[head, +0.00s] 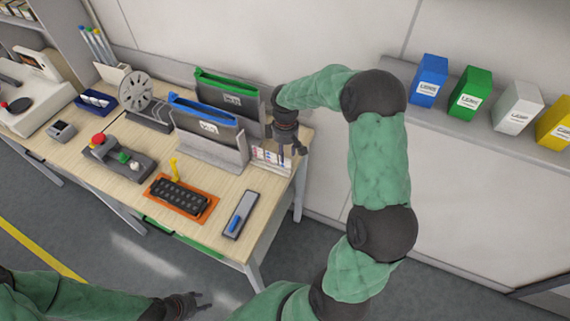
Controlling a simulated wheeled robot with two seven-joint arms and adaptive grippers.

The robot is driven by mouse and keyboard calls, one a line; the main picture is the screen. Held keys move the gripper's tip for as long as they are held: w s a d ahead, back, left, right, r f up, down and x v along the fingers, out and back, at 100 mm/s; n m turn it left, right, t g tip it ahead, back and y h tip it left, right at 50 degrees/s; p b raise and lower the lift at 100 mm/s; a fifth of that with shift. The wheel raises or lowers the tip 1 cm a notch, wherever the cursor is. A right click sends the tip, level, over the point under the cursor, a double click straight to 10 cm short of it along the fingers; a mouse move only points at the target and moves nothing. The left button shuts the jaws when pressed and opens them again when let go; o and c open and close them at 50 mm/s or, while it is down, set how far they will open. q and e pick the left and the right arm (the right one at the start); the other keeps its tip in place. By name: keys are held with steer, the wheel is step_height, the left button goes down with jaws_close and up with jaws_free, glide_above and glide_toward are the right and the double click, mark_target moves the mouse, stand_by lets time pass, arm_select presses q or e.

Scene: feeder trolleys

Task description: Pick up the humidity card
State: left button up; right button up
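A small white card with reddish and bluish marks (268,157), likely the humidity card, stands upright near the right end of the wooden table, beside the grey rack. My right gripper (288,151) points down just to the right of the card, very close to it in the picture. Its fingers look spread with nothing between them; whether they touch the card cannot be told. My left gripper (202,302) is low in front of the table, away from the card, with its fingers apart and empty.
The grey rack (224,155) holds folders with blue and green edges. A reel (138,90), a button box (118,158), an orange tray (158,202) and a grey plate with a blue item (240,215) occupy the table (205,230). Coloured boxes (470,92) stand on the right ledge.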

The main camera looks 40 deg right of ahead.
mark_target(286, 158)
step_height(286, 158, down, 5)
steer(key=shift+r+b, duration=0.2)
steer(key=shift+b, duration=0.2)
jaws_close()
steer(key=shift+r, duration=0.15)
steer(key=shift+r, duration=0.55)
step_height(286, 158, up, 2)
steer(key=shift+r+p, duration=0.15)
steer(key=shift+p, duration=0.2)
steer(key=s+a+r+p, duration=0.1)
steer(key=s+a+r, duration=0.5)
steer(key=a+r, duration=0.3)
steer(key=a, duration=0.3)
steer(key=shift+a+r+p, duration=0.2)
steer(key=shift+a+p, duration=0.15)
steer(key=shift+p, duration=0.05)
